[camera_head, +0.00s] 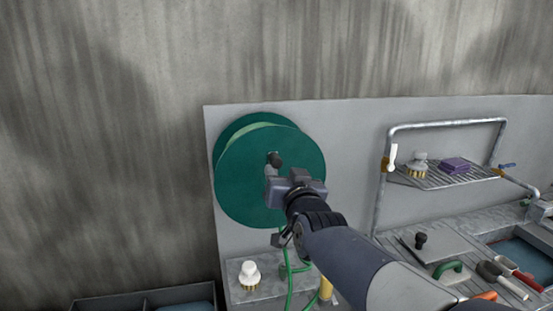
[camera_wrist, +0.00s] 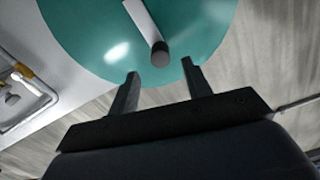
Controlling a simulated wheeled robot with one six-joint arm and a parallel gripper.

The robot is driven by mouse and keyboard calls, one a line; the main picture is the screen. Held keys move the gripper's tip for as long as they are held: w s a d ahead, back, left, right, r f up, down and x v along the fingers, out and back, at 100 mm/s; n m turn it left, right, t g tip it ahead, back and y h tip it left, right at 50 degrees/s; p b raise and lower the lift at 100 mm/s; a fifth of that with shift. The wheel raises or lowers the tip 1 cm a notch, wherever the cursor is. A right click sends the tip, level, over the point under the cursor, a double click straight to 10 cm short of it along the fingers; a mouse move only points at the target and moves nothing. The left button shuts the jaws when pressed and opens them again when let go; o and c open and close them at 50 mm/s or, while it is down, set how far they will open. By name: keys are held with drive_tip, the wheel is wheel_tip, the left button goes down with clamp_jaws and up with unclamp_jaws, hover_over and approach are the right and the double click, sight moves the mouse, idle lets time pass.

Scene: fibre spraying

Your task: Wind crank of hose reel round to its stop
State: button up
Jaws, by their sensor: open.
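The green hose reel (camera_head: 238,185) is mounted on a grey panel left of centre in the head view. Its disc (camera_wrist: 90,35) fills the top of the wrist view. The crank is a pale arm (camera_wrist: 141,17) with a dark round knob (camera_wrist: 160,54) at its end. In the head view the dark knob (camera_head: 275,160) shows just above my gripper (camera_head: 270,178). My gripper (camera_wrist: 160,85) is open and empty. In the wrist view its two fingers point at the reel, and the knob lies just beyond their tips, roughly between them. The crank's hub is hidden.
A green hose (camera_head: 290,285) hangs below the reel. A white-topped brush (camera_head: 249,274) stands on a ledge below it. At right, a wire rack (camera_head: 440,176) holds a brush and a purple block, above a counter with tools (camera_head: 505,280) and a basin.

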sight(278, 164)
drive_tip(key=shift+p+x, duration=1.05)
drive_tip(key=shift+x, duration=2.55)
clamp_jaws()
drive_tip(key=shift+f, duration=0.1)
